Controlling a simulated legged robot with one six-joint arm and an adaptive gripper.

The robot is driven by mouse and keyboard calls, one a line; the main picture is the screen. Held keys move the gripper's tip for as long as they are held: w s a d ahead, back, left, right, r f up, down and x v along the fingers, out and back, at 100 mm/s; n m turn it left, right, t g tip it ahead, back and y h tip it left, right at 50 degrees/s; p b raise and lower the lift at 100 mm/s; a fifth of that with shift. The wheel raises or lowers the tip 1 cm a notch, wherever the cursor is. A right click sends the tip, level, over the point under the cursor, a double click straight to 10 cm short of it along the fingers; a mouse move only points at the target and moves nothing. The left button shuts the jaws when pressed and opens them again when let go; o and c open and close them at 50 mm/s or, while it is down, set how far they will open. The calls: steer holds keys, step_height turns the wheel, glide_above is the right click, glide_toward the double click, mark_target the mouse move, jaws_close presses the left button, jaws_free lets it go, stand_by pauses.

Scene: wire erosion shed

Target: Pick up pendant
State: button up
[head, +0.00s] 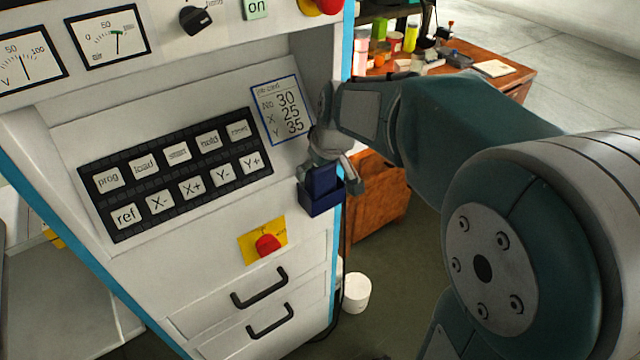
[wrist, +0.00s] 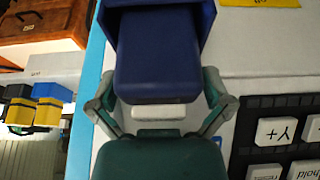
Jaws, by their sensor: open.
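The pendant, a blue block (head: 322,180), stands in a dark blue open-topped holder (head: 322,203) on the right part of the machine's front. In the wrist view the pendant (wrist: 158,58) sits between my fingers, and the holder rim (wrist: 206,22) shows around its far end. My gripper (head: 333,170) is open at the upper end of the pendant. In the wrist view one finger of my gripper (wrist: 158,88) is on each side, apparently with gaps. Whether either finger touches the pendant cannot be told. The pendant's lower part is hidden in the holder.
The white machine has a black keypad (head: 180,175), a job card (head: 281,110) and a red stop button (head: 268,245) close to the holder. Drawer handles (head: 260,288) are below. A cluttered wooden bench (head: 520,80) stands behind, and a white bucket (head: 356,293) is on the floor.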

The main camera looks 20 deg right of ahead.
steer(key=c, duration=1)
steer(key=shift+r, duration=0.1)
